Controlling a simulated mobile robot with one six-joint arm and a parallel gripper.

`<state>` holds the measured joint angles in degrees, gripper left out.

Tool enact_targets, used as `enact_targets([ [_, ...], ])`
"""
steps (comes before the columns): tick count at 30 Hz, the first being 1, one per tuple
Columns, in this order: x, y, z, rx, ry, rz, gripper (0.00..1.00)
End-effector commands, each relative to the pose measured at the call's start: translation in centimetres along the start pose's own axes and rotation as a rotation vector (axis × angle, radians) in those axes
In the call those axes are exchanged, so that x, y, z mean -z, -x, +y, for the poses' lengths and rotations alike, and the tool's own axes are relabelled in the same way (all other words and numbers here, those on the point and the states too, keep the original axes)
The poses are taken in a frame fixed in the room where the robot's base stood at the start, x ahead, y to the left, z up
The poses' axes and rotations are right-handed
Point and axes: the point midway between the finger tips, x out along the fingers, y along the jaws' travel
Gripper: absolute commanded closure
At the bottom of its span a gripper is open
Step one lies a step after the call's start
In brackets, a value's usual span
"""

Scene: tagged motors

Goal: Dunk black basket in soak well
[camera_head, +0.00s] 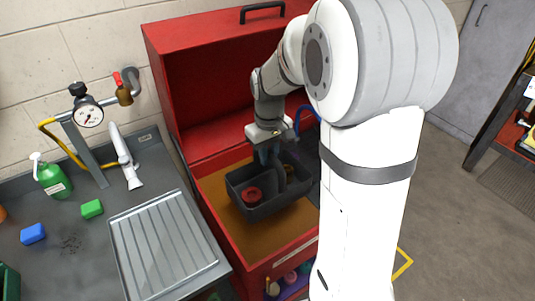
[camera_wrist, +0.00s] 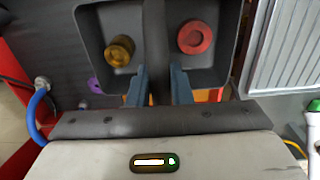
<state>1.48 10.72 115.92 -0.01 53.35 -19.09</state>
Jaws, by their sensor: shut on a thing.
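The black basket (camera_head: 285,206) hangs from my gripper (camera_head: 268,157) over the open red soak well (camera_head: 262,272). Brown liquid (camera_head: 238,226) shows around the basket. I cannot tell whether its bottom touches the liquid. In the wrist view, my gripper (camera_wrist: 158,88) is shut on the central bar of the basket (camera_wrist: 153,40). The red part also shows in the head view (camera_head: 251,194).
The well's red lid (camera_head: 215,35) stands open behind. To the left is a grey counter with a ribbed drain tray (camera_head: 165,245), a green bottle (camera_head: 53,180), a blue block (camera_head: 33,233) and a green block (camera_head: 92,208).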

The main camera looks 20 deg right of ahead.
Motion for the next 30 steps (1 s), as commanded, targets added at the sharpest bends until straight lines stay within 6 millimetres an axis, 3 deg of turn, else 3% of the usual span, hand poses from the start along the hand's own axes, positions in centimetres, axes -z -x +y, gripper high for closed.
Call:
enact_targets([
  [8,0.0,-1.1,0.0,-0.001,0.0,0.002,1.0],
  [30,0.1,-7.3,-0.1,-0.001,0.003,0.003,1.0],
])
